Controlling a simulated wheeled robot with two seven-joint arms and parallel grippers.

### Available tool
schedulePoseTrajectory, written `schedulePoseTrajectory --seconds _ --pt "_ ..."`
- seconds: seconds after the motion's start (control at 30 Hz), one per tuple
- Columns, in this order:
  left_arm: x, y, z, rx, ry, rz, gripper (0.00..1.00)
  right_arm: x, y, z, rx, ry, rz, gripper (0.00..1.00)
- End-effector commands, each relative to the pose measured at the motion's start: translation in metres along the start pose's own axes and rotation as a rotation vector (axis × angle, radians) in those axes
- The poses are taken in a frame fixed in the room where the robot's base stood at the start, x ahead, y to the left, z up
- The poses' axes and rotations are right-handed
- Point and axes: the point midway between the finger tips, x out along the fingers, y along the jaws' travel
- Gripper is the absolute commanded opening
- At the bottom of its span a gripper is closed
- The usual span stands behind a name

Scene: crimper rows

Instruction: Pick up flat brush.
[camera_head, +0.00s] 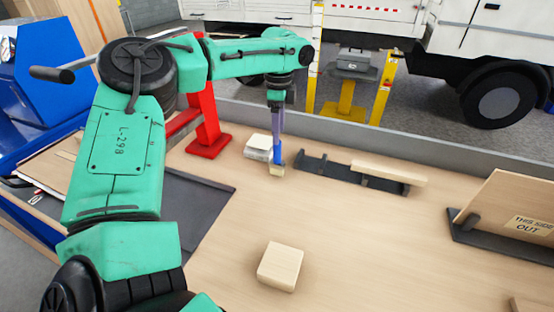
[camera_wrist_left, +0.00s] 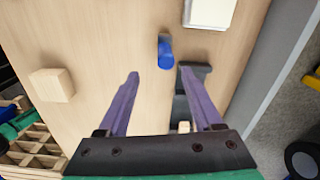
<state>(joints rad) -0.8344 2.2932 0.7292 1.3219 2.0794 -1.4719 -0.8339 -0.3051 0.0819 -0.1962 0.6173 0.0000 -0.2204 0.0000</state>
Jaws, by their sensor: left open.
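The flat brush shows as a small blue-handled piece (camera_head: 278,157) with a pale lower end, beside the left end of a dark rack (camera_head: 322,167) on the wooden table. In the left wrist view the blue brush (camera_wrist_left: 165,52) lies just beyond the fingertips, in line with the gap between them. My left gripper (camera_head: 277,130) points down over the brush, with purple fingers. In the left wrist view the gripper (camera_wrist_left: 159,74) is open and nothing is held between its fingers. Its fingers partly hide the rack (camera_wrist_left: 200,70) there. My right gripper is not in view.
A white-topped block (camera_head: 258,147) stands left of the brush. A wooden block (camera_head: 280,266) sits nearer. A pale wooden bar (camera_head: 388,172) lies along the rack. A red stand (camera_head: 208,135) is behind left, and a leaning board (camera_head: 510,208) at right. The middle tabletop is clear.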

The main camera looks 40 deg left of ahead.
Motion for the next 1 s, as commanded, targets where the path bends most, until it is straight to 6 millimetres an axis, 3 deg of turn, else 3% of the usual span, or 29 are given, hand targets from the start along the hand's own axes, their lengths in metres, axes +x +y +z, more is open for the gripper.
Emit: schedulePoseTrajectory --seconds 0.17,0.43,0.67,0.7,0.87,1.0 --pt "0.03 0.0 0.001 -0.002 0.0 0.001 0.67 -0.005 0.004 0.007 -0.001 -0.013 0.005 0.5" --pt "0.075 -0.003 0.004 -0.002 -0.001 0.001 0.67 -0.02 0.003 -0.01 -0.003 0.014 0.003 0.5" --pt "0.084 -0.004 0.004 -0.003 0.001 -0.003 0.67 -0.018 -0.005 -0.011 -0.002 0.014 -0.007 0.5" --pt "0.084 -0.004 0.004 -0.003 0.001 -0.003 0.63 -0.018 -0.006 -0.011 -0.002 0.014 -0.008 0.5" --pt "0.083 -0.004 0.004 -0.003 0.001 -0.003 0.02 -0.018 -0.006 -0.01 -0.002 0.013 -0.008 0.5" --pt "0.083 -0.004 0.004 -0.003 0.001 -0.003 0.0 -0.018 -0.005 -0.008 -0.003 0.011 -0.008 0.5"
